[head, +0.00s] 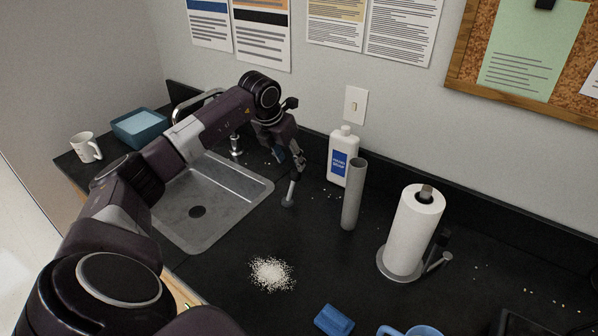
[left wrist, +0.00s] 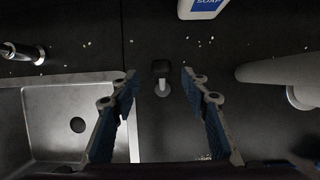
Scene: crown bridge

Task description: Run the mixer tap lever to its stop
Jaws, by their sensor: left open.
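A slim upright metal stick with a round foot (head: 289,192) stands on the dark counter just right of the sink. It looks like the lever, but I cannot be sure. In the left wrist view this stick (left wrist: 162,88) has a dark block at its upper end and shows between the fingers. My left gripper (head: 288,157) is open, pointing down over it, with a finger on each side in the left wrist view (left wrist: 159,77). Contact cannot be told. A chrome tap spout (head: 196,101) is partly hidden behind my left arm. My right gripper is not in view.
The steel sink (head: 250,187) lies left of the stick. A chrome post (head: 236,146) stands at its back edge. A soap bottle (head: 342,158), grey tube (head: 354,195) and paper towel roll (head: 413,230) stand to the right. White grains (head: 271,273) and a blue sponge (head: 334,320) lie in front.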

